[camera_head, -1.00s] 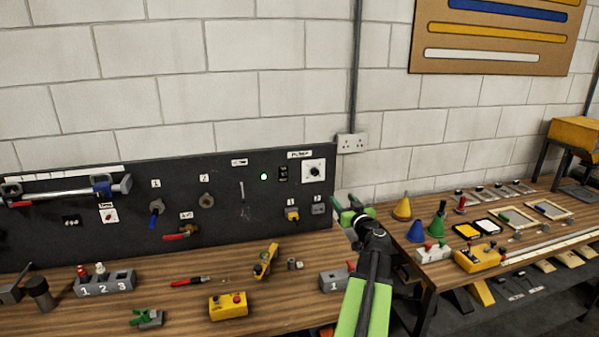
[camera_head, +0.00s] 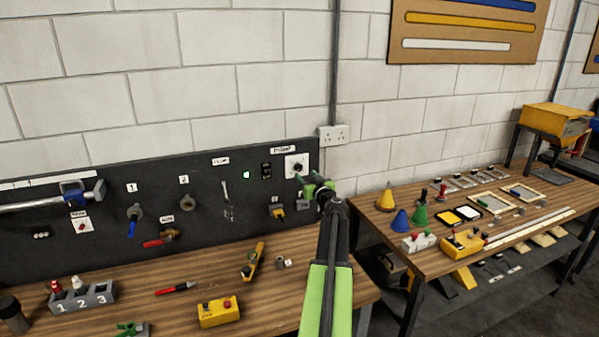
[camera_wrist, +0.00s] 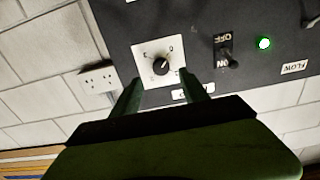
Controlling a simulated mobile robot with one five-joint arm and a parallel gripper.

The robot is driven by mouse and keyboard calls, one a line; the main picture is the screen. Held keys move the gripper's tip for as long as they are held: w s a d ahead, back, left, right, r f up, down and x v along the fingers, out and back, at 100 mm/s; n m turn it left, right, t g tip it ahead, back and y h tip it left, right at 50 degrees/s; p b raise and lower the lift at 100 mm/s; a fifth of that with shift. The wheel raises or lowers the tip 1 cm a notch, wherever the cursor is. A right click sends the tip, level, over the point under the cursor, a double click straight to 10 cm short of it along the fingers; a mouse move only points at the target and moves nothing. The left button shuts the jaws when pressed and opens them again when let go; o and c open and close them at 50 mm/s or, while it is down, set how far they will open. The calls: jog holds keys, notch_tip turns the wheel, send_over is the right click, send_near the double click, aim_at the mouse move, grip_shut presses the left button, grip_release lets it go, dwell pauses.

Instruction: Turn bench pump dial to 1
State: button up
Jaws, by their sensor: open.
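The pump dial is a black knob (camera_wrist: 160,67) on a white square plate (camera_wrist: 145,51), fixed to the dark panel below a small label. In the head view the dial plate (camera_head: 291,160) is near the panel's upper right corner. My gripper (camera_head: 313,184) is in front of the panel, just below and right of the dial. In the wrist view my gripper (camera_wrist: 165,95) is open and empty, its two green fingers spread to either side of the knob's line, apart from it. The plate's marks are too small to read surely.
An on/off switch (camera_wrist: 229,52) and a lit green lamp (camera_wrist: 264,43) sit beside the dial. A wall socket (camera_head: 333,134) is to the panel's right. Below are the wooden bench (camera_head: 190,268) and a yellow button box (camera_head: 218,312). Cones stand on the right bench.

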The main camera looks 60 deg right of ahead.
aim_at(299, 169)
jog(key=x, duration=0.6)
jog(key=shift+w, duration=0.25)
grip_shut()
